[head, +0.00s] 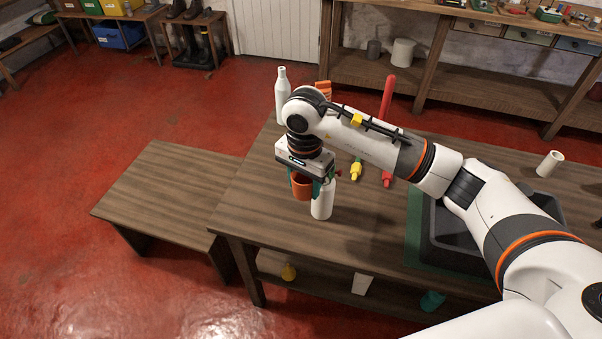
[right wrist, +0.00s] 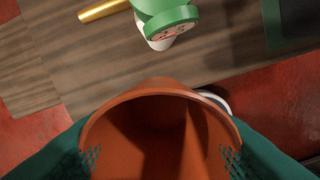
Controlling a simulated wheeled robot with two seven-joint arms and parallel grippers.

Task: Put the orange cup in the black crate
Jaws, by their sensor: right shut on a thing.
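The orange cup (head: 302,187) is held upright above the left part of the wooden table, between the teal fingers of my right gripper (head: 303,182). In the right wrist view the cup's open rim and empty-looking inside (right wrist: 160,130) fill the lower middle, with a finger pressed on each side. The black crate (head: 450,243) stands on the right part of the table, well to the right of the cup. My right arm hides part of it. My left gripper is not in view.
A white bottle (head: 322,203) stands close beside the cup; another (head: 281,95) stands farther back. Yellow (head: 357,171) and red (head: 387,180) items lie behind my arm. A white cup (head: 549,164) is at the right. Bare table (head: 365,225) lies between bottle and crate.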

